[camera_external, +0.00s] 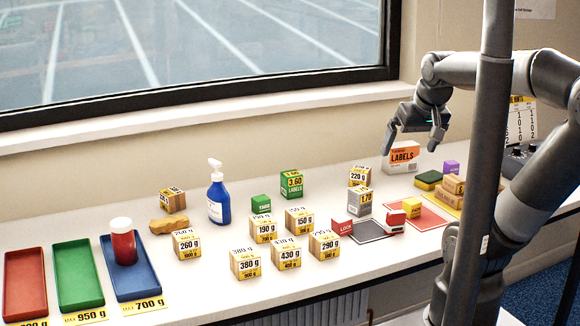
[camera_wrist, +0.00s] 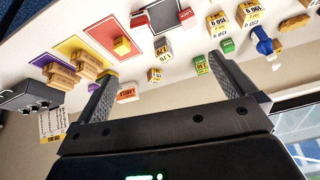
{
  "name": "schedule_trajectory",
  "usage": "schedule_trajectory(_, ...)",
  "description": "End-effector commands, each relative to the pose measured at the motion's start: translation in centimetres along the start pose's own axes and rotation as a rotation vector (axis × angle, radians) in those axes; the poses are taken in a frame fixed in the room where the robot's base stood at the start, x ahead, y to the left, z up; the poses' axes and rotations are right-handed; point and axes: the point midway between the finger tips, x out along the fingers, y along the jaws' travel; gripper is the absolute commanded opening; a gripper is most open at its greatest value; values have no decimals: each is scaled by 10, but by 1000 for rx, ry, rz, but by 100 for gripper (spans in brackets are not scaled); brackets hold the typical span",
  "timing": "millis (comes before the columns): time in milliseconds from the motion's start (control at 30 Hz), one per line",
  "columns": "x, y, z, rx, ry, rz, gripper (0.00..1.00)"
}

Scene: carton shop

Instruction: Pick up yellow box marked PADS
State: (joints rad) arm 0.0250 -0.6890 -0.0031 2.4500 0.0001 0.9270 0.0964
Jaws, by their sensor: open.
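My gripper (camera_external: 412,143) is open and empty, raised above the back of the table near the white-and-orange LABELS carton (camera_external: 402,158).
Boxes stack on the yellow mat (camera_wrist: 70,42), right of the red mat externally. A red LOCK box (camera_external: 342,229) is by the dark mat (camera_external: 368,231). Several weight-marked cartons (camera_external: 324,244), a blue pump bottle (camera_external: 218,196) and trays (camera_external: 78,276) fill the left. Front table edge is clear.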

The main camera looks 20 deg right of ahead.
Motion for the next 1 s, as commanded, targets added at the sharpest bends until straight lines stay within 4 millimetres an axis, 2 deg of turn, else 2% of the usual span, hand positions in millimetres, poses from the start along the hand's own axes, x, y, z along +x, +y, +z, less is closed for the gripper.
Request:
schedule_trajectory(100, 0, -4, 12, -87, 29, -10, 100)
schedule_trajectory(267, 1, -5, 17, -125, 38, -13, 100)
schedule_trajectory(733, 0, -5, 16, -122, 37, -12, 64)
schedule_trajectory(1000, 1, -5, 14, -122, 33, -11, 64)
